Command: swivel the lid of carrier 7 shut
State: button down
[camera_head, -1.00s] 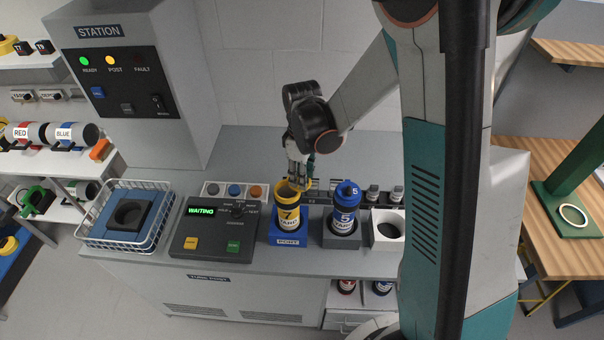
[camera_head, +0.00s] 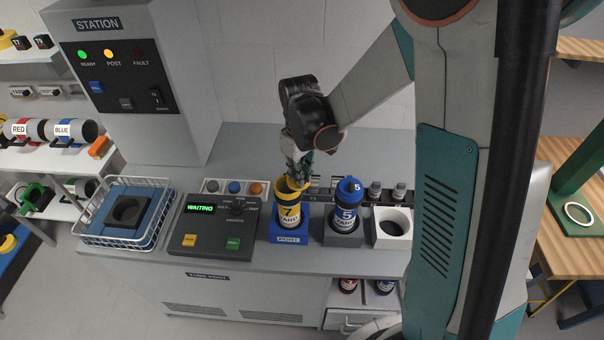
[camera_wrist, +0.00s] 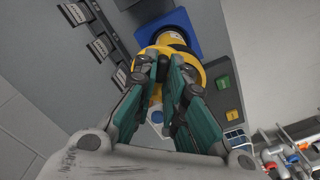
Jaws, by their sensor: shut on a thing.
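Carrier 7 (camera_head: 289,213) is a yellow tube with a dark band and a label. It stands upright in the blue port block (camera_head: 290,238) on the bench. Its yellow lid (camera_head: 296,184) is at the top, beside and partly over the mouth; the exact angle is hard to tell. My gripper (camera_head: 298,180) points down at the lid and is shut on it. In the wrist view, my gripper's fingers (camera_wrist: 169,72) cover part of the yellow top of carrier 7 (camera_wrist: 151,57), and a dark part of the mouth shows beyond them.
Blue carrier 5 (camera_head: 346,213) stands close on the right in a grey block. An empty white holder (camera_head: 408,229) is further right. The control console (camera_head: 215,227), reading WAITING, is on the left, beside a wire basket (camera_head: 90,238). A strip of small labelled parts (camera_head: 330,190) lies behind.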

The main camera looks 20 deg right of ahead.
aim_at(287, 176)
jog(key=m, duration=0.1)
jog(key=a+m+b, duration=0.1)
jog(key=m, duration=0.1)
jog(key=a+m+b, duration=0.1)
jog(key=m, duration=0.1)
jog(key=shift+s+f, duration=0.1)
jog(key=shift+s, duration=0.15)
jog(key=shift+w+a+m+b, duration=0.1)
jog(key=shift+a+m+b, duration=0.3)
jog(key=shift+m, duration=0.8)
jog(key=shift+w+a+m+b, duration=0.1)
jog(key=shift+a+m+b, duration=0.3)
jog(key=shift+m, duration=0.8)
jog(key=c, duration=1.6)
grip_release()
jog(key=shift+c, duration=0.2)
notch_tip(287, 176, up, 12)
jog(key=shift+s, duration=0.1)
